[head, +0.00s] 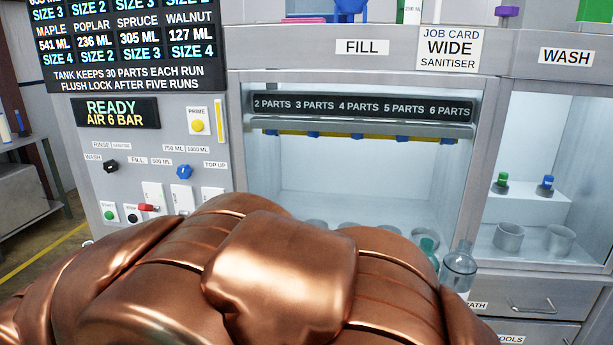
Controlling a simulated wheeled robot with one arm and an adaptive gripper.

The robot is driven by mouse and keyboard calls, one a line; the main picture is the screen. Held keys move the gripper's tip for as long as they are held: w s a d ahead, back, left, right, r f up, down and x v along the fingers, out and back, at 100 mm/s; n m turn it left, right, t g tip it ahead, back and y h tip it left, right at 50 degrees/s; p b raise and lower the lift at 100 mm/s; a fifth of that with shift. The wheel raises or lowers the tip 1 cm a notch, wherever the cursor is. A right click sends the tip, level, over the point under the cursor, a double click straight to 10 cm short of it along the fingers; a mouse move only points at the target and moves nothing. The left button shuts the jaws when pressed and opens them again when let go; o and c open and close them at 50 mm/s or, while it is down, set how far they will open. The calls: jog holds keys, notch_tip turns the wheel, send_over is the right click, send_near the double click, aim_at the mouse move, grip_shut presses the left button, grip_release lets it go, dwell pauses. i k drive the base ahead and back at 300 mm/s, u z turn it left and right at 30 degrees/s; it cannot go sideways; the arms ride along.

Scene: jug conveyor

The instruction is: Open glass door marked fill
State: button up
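The bay under the FILL label (362,47) is in the middle of the head view. Its glass front (340,185) is so clear that I cannot tell whether the door is shut or open. A grey rail (300,124) runs across the upper bay, below a dark strip (362,107) reading 2 PARTS to 6 PARTS. My copper-coloured arm fills the lower foreground and hides the bay's lower front. My gripper is not in view.
A clear bottle (459,268) and a teal one (428,250) stand by the bay's lower right. The WASH bay (545,140) is at right, above drawers (540,295).

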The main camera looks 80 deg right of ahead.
aim_at(489, 86)
jog(key=z, duration=2.95)
jog(key=k, duration=0.5)
jog(key=u, duration=1.85)
jog(key=i, duration=1.35)
jog(key=z, duration=2.05)
